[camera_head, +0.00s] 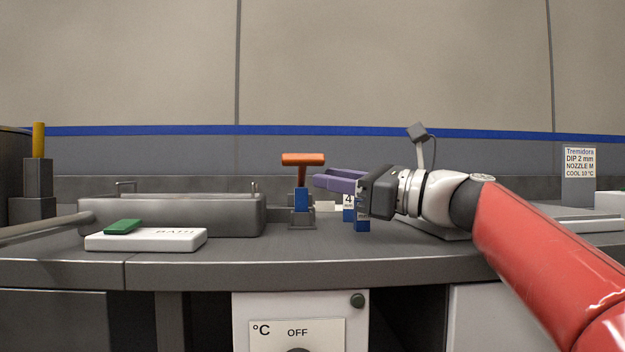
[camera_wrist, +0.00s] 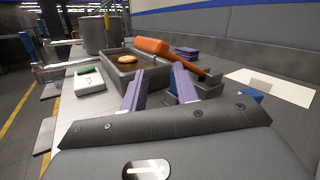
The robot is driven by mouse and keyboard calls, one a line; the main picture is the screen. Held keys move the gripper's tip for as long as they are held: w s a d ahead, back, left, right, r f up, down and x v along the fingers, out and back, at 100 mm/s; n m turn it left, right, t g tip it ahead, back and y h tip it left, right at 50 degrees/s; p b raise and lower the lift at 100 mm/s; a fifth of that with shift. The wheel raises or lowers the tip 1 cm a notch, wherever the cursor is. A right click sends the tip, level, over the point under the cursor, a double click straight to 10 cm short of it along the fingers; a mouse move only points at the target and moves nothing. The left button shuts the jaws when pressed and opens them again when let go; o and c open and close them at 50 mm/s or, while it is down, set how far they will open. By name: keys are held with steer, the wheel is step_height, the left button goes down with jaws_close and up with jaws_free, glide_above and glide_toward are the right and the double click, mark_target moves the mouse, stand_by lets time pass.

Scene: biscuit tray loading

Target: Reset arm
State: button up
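My gripper (camera_head: 318,181) is at the right centre of the head view, a dark grey body with purple fingers pointing left above the counter. In the wrist view its two fingers (camera_wrist: 160,79) stand apart with nothing visible between them. The red and white arm reaches in from the lower right. An orange-topped tool (camera_head: 303,160) stands in a grey and blue holder just left of the fingertips. It shows beyond the fingers in the wrist view (camera_wrist: 151,46), apart from them as far as I can tell.
A grey basin (camera_head: 180,216) stands on the left; the wrist view shows a tan round piece (camera_wrist: 127,61) inside. A white block with a green top (camera_head: 146,240) lies before it. Blue pieces, one marked 4 (camera_head: 348,206), are by my gripper. A sign (camera_head: 579,175) stands right.

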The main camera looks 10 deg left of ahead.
steer(key=shift+v, duration=0.8)
steer(key=shift+w+r, duration=0.1)
steer(key=shift+d, duration=0.1)
